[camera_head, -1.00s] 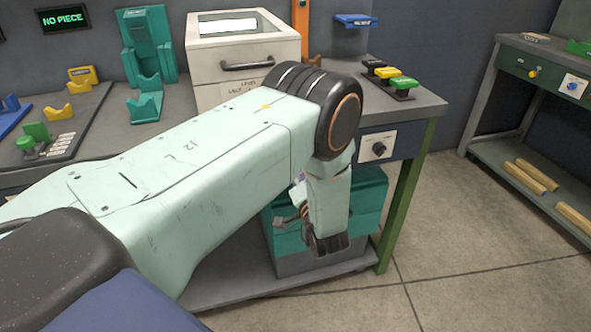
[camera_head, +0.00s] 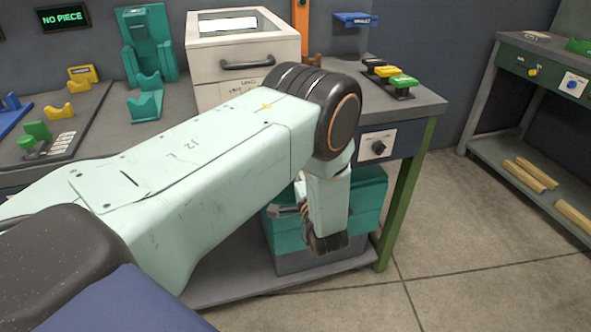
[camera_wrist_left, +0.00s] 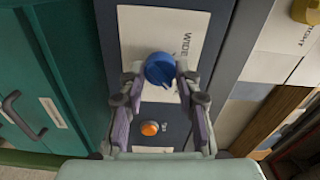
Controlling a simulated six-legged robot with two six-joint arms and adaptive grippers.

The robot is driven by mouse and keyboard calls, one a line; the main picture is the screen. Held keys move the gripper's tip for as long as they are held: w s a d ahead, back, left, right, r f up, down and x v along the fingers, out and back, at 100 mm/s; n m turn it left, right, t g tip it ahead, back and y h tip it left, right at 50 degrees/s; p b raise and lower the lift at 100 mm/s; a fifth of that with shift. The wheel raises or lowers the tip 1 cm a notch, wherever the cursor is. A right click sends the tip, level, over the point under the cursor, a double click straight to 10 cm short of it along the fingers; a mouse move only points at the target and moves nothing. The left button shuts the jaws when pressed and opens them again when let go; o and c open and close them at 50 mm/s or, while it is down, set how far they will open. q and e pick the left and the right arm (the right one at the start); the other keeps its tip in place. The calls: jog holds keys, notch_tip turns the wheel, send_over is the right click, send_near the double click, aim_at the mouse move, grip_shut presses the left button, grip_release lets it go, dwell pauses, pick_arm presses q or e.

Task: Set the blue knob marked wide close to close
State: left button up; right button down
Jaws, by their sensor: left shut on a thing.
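In the left wrist view a blue knob (camera_wrist_left: 160,69) stands on a white plate with the word WIDE (camera_wrist_left: 186,44) beside it, printed sideways. The other word on the plate is not readable. My left gripper (camera_wrist_left: 158,80) has one finger on each side of the knob and is shut on it. In the head view my left arm reaches across the bench, and the gripper is mostly hidden behind its links. The held knob is hidden there too. My right gripper is in no frame.
An orange button (camera_wrist_left: 149,128) sits just below the knob between my fingers. A teal case (camera_head: 372,190) stands under the bench near my wrist. A dark knob (camera_head: 378,147) is on the bench front. Another blue knob (camera_head: 572,86) is on the far right bench. Floor between benches is clear.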

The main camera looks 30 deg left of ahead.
pick_arm(q)
jog(key=o, duration=1.2)
jog(key=shift+c, duration=0.2)
jog(key=v, duration=0.7)
jog(key=shift+s+d, duration=0.15)
